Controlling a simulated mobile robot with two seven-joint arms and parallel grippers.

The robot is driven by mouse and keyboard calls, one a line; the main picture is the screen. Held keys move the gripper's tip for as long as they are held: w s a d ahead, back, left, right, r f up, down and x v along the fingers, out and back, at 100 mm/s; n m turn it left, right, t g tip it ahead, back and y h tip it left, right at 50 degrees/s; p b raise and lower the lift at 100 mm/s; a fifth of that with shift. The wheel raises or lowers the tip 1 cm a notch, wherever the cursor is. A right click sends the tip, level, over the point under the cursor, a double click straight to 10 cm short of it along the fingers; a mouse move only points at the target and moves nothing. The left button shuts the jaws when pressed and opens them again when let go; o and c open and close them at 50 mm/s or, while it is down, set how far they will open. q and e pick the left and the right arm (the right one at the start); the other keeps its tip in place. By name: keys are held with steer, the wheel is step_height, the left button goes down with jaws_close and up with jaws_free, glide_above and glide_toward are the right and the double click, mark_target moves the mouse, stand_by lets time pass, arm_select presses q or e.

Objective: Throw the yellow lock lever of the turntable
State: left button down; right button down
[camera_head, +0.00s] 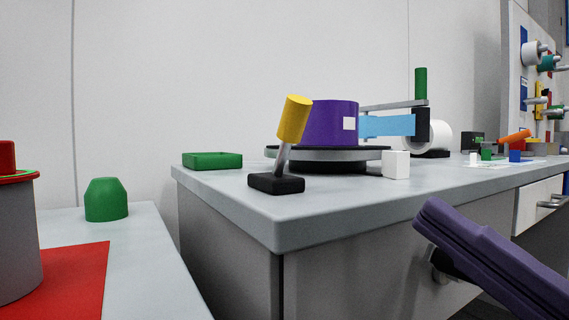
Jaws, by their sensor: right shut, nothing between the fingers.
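The lock lever has a yellow cylindrical handle (294,118) on a grey rod. It rises from a black base block (276,184) near the counter's front left corner and leans a little to the right. The turntable (330,154) is a low round grey and black disc just behind it, carrying a purple drum (333,122) with a white square patch. My right gripper (430,217) is purple, at the lower right, in front of the counter's front face. It is shut and empty, well apart from the lever. My left gripper is not in view.
A white block (396,164) stands right of the lever, near the turntable. A light blue bar (388,125) extends right from the drum. A green tray (212,160) lies at the counter's back left. A separate left table holds a green knob-shaped piece (106,200).

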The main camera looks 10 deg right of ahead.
mark_target(304, 123)
steer(key=x, duration=1.2)
steer(key=shift+w+r, duration=0.25)
steer(key=shift+r, duration=0.05)
